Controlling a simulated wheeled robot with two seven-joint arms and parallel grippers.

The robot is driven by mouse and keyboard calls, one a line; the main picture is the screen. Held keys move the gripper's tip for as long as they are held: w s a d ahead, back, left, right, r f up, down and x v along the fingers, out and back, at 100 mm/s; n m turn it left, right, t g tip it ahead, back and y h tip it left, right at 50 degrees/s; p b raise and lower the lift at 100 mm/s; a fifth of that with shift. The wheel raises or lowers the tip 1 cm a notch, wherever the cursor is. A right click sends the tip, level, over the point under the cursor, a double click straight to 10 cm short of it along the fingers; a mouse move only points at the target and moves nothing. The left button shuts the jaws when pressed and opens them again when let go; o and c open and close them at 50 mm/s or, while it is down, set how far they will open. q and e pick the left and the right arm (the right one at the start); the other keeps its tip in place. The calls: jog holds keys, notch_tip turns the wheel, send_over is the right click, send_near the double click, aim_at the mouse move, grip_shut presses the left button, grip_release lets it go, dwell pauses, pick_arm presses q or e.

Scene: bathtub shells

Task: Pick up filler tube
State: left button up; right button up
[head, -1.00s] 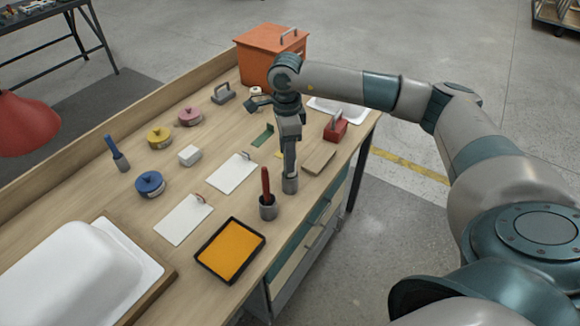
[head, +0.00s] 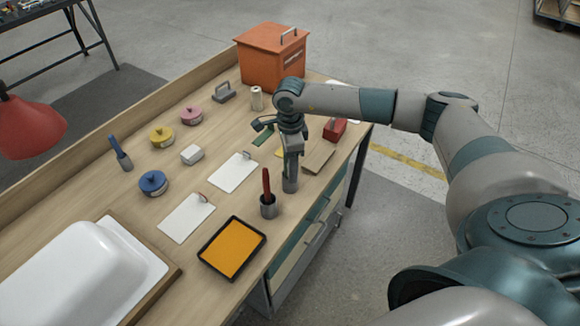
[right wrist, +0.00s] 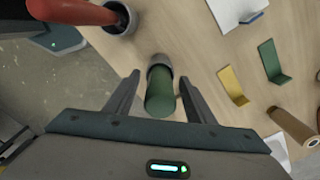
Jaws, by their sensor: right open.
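The filler tube appears to be the green cylinder (right wrist: 160,94) standing in a grey cup (right wrist: 159,62) in the right wrist view. In the head view the cup (head: 290,186) is near the table's right front edge, with the tube partly hidden by my gripper. My right gripper (head: 291,150) points down over it. In the right wrist view its open fingers (right wrist: 160,80) lie on either side of the green cylinder, with gaps showing, so it is not clamped. My left gripper is not in view.
A cup with a red-handled tool (head: 267,204) stands close beside, left of the gripper. Green (right wrist: 270,62) and yellow (right wrist: 232,84) angled pieces lie on the other side. An orange box (head: 272,60), white cards, lidded tins and an orange tray (head: 232,247) occupy the table.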

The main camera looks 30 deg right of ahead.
jog(key=shift+c, duration=0.4)
jog(key=c, duration=1.1)
jog(key=shift+r, duration=0.1)
jog(key=shift+w+r+b, duration=0.1)
jog(key=shift+r+b, duration=0.2)
jog(key=shift+r, duration=0.15)
notch_tip(320, 180, up, 8)
jog(key=b, duration=0.3)
jog(key=shift+f, duration=0.25)
jog(key=shift+r, duration=0.75)
